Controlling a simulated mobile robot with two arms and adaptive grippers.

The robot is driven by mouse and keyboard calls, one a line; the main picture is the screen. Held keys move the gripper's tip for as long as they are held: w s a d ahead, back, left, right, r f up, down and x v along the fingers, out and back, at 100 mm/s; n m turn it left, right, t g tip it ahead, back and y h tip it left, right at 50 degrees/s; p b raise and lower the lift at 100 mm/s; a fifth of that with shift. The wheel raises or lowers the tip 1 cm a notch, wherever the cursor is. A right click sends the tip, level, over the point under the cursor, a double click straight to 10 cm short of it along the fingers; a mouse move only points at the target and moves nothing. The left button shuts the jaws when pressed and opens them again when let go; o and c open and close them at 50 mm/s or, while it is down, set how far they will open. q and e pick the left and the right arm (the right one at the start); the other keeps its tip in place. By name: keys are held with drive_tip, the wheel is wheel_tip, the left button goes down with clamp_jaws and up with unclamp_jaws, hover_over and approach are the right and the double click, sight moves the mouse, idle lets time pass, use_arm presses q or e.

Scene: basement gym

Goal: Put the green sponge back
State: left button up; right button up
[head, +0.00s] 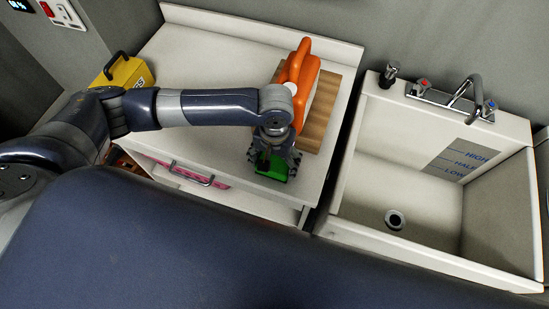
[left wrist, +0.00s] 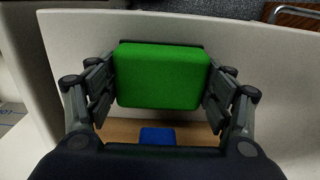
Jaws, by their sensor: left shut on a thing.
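The green sponge (head: 271,172) is a bright green block with rounded corners. It is held between the fingers of my left gripper (head: 274,158), over the front right part of the white counter top. In the left wrist view the sponge (left wrist: 162,76) fills the space between the two fingers of my left gripper (left wrist: 162,92), which is shut on it. I cannot tell whether the sponge touches the surface below. My right gripper is not in view.
An orange object (head: 302,75) stands by a wooden board (head: 322,108) behind the gripper. A white sink (head: 390,185) with a tap is on the right. A yellow box (head: 128,72) is at the left. The wrist view shows a small blue thing (left wrist: 157,136). The counter's back left is clear.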

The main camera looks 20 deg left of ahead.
sight(274, 162)
use_arm(q)
drive_tip(key=shift+f, duration=0.1)
drive_tip(key=o, duration=0.9)
drive_tip(key=shift+o, duration=0.2)
wheel_tip(274, 162, up, 12)
drive_tip(key=b, duration=0.2)
